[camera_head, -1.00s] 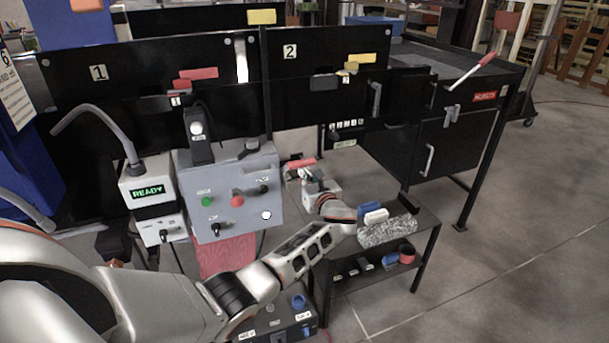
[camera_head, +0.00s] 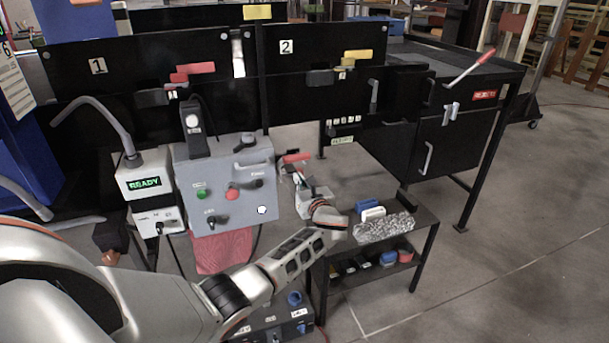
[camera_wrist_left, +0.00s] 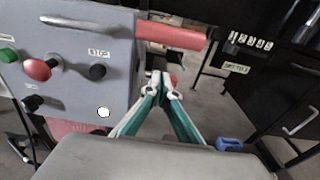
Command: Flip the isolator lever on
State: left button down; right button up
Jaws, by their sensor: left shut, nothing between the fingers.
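The isolator lever is a red handle (camera_head: 296,157) on the right side of the grey control box (camera_head: 240,212). In the left wrist view the red handle (camera_wrist_left: 172,37) sticks out to the right, roughly level, from the box's upper right edge. My left gripper (camera_head: 291,170) is just right of the box and below the handle. In the left wrist view its fingers (camera_wrist_left: 160,88) are shut and empty, with a visible gap below the handle. The handle's pivot is not clearly visible. My right gripper is out of view.
The box front carries a green button (camera_head: 201,194), a red button (camera_head: 232,194) and black knobs. A small black shelf (camera_head: 425,222) stands to the right with blocks on it. The black conveyor panels (camera_head: 330,60) are behind. Floor is free at the right.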

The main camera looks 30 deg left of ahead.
pick_arm(q)
jog(key=s+d+r+p, duration=0.1)
jog(key=s+d+r, duration=0.4)
jog(key=d, duration=0.1)
jog(key=shift+s+d, duration=0.2)
jog(key=shift+d, duration=0.1)
